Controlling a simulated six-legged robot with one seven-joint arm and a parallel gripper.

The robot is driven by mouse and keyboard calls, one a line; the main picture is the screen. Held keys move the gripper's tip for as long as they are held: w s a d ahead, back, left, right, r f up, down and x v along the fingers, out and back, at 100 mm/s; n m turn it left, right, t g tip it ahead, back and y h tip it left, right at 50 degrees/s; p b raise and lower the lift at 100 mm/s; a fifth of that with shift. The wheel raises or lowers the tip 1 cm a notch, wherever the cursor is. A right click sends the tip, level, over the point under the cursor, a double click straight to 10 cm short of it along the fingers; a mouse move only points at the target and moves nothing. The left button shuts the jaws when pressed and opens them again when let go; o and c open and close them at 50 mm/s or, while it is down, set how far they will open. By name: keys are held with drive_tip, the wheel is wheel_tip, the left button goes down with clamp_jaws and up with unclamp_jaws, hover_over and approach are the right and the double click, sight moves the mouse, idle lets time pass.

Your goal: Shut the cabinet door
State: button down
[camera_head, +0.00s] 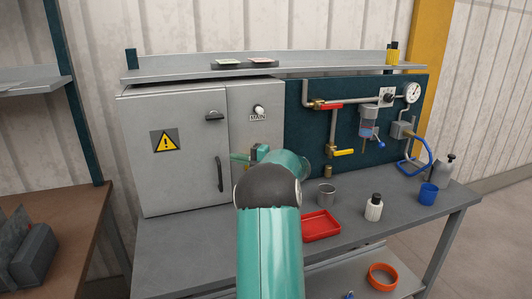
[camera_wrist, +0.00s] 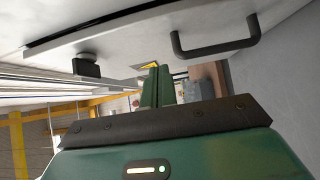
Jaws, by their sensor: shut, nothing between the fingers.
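The grey cabinet (camera_head: 172,190) stands on the left of the bench. Its door (camera_head: 185,120) carries a yellow warning sign (camera_head: 165,141), a dark latch (camera_head: 214,115) and a dark bar handle (camera_head: 219,174). The door looks nearly flush in the head view. In the wrist view a thin dark gap runs along the door (camera_wrist: 190,20) edge, beyond the latch (camera_wrist: 87,66) and handle (camera_wrist: 215,42). How far it stands ajar is unclear. My gripper (camera_wrist: 156,72) is shut and empty, close in front of the door. In the head view my arm partly hides it.
Right of the door is a fixed panel with a MAIN switch (camera_head: 259,110). A dark pipe board (camera_head: 300,130) stands further right. A red tray (camera_head: 321,226), metal cup (camera_head: 326,194), white bottle (camera_head: 374,207) and blue cup (camera_head: 428,194) stand on the bench. A shelf (camera_head: 300,66) runs above.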

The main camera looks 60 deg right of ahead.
drive_tip(key=s+d, duration=0.3)
drive_tip(key=d, duration=0.6)
drive_tip(key=shift+s+d, duration=0.15)
drive_tip(key=shift+d, duration=0.05)
drive_tip(key=shift+r, duration=0.1)
